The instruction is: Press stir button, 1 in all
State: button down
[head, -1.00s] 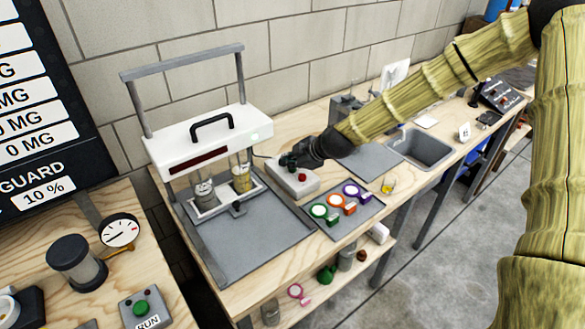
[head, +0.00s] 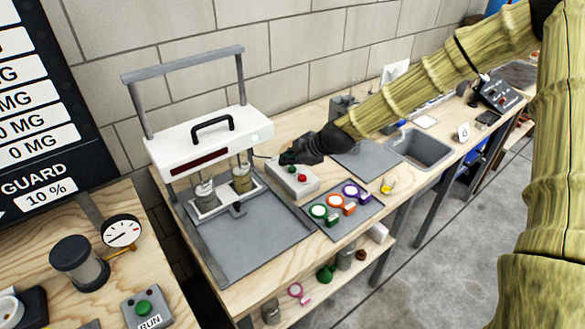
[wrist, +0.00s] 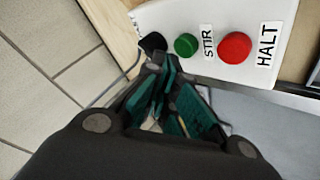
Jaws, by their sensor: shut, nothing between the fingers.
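The control box (head: 296,187) is pale and stands on the bench right of the stirring machine (head: 208,140). Its green STIR button (wrist: 187,45) and red HALT button (wrist: 235,47) show clearly in the wrist view. Both also show small in the head view, the green one (head: 291,169) just below my fingers. My gripper (wrist: 157,64) is shut and empty. Its tips are beside the STIR button, to its left and a little below in the wrist view, near a black round part (wrist: 153,42). No contact with the green button shows. Two jars (head: 242,180) stand under the machine.
A tray (head: 368,213) with green, orange and purple round items lies in front of the box. A small yellow item (head: 387,188) and a sink (head: 422,148) are to the right. The wall (wrist: 40,45) is close behind my gripper.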

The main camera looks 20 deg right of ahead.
aim_at(290, 170)
jog(key=shift+r+p, duration=1.5)
jog(key=shift+r, duration=1)
